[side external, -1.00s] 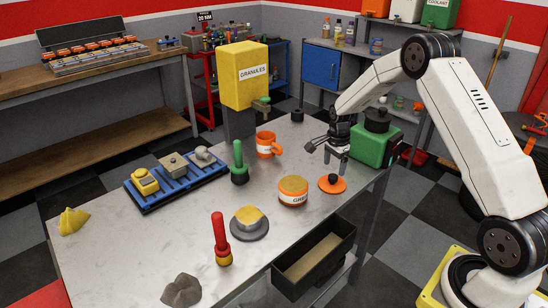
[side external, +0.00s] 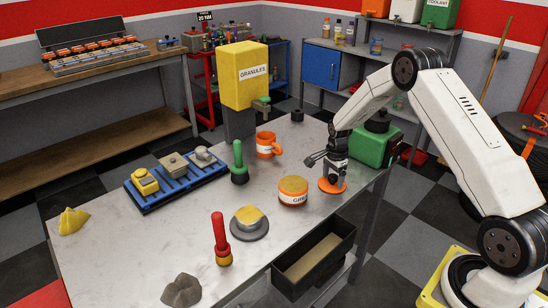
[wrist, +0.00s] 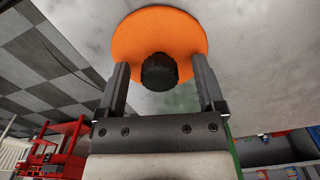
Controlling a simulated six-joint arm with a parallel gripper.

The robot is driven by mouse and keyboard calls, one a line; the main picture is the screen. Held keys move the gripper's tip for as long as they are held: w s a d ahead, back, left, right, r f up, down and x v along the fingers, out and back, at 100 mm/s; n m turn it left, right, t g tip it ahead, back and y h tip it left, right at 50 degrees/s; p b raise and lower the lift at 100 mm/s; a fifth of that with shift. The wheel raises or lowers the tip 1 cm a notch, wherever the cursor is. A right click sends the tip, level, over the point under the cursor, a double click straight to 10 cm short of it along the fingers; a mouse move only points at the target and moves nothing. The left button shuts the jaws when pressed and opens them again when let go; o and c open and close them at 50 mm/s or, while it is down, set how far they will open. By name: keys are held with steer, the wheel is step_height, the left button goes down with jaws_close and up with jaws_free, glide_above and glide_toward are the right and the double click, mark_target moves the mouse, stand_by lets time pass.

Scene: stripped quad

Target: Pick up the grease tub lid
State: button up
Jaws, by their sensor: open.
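The grease tub lid (side external: 325,187) is a flat orange disc lying on the table, with a dark round knob at its centre. In the wrist view the lid (wrist: 160,32) fills the top middle, and its black knob (wrist: 159,72) sits between my fingers. My gripper (side external: 332,180) is down over the lid, open, with one finger on each side of the knob and a gap to each. It also shows in the wrist view (wrist: 162,78). The grease tub (side external: 293,192), an orange-brown jar with a white label, stands open just left of the lid.
A green container (side external: 373,148) with a black top stands close behind my gripper on the right. An orange mug (side external: 268,145) and a green-handled tool (side external: 239,165) are farther left. A black open bin (side external: 314,262) is below the front edge.

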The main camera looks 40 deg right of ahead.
mark_target(333, 176)
jaws_close()
steer(key=shift+r, duration=0.15)
steer(key=shift+r, duration=0.5)
step_height(333, 176, up, 2)
steer(key=s+a+r, duration=0.5)
steer(key=s+r, duration=0.4)
steer(key=s, duration=0.4)
steer(key=shift+r, duration=0.35)
stand_by(0.3)
